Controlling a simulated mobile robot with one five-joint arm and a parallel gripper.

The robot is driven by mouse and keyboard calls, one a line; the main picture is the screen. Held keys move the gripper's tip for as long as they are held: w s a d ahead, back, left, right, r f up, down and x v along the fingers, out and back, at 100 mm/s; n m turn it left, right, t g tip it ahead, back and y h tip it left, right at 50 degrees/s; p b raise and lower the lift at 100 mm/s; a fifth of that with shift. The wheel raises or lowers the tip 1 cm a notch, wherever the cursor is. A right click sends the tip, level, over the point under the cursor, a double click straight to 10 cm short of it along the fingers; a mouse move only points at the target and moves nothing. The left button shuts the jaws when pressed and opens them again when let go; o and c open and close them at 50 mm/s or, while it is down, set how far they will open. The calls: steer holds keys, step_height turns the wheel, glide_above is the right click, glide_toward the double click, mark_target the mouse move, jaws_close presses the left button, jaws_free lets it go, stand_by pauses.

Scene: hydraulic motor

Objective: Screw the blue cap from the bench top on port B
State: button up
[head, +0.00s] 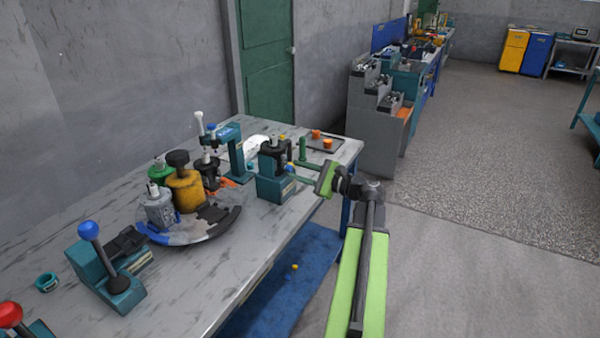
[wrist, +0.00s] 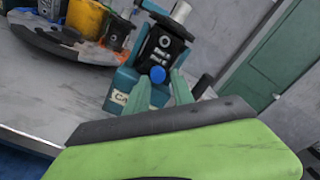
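The blue cap (wrist: 157,74) shows in the wrist view in front of the lower part of the black motor (wrist: 162,52), just below its small printed label. It lies between the tips of my two teal fingers. My gripper (wrist: 160,77) points at the motor's face; I cannot tell whether the fingers press on the cap or stand slightly apart from it. In the head view the cap (head: 290,168) is a small blue spot at my gripper's tips (head: 291,169), against the motor (head: 273,158) on its teal stand. The seat behind the cap is hidden. A round port opening (wrist: 164,41) is higher on the motor.
The bench (head: 240,275) also holds a dark tray with orange caps (head: 316,133), a green post (head: 303,149), a teal press (head: 232,150), a curved rack with several parts (head: 205,232) and a blue-knobbed lever (head: 89,230). Open floor lies right of the bench.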

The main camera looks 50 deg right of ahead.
steer(key=shift+o, duration=0.2)
steer(key=shift+w+a+r+y, duration=0.15)
steer(key=shift+a+r+y, duration=0.1)
steer(key=shift+a+y, duration=0.2)
steer(key=shift+s, duration=0.45)
steer(key=shift+d+h+v, duration=0.2)
steer(key=shift+h+v, duration=0.05)
steer(key=shift+v, duration=1)
steer(key=shift+o, duration=0.4)
steer(key=o, duration=0.5)
steer(key=shift+d+v, duration=0.15)
steer(key=shift+v, duration=1.35)
steer(key=shift+d+v, duration=0.15)
steer(key=shift+v, duration=1.3)
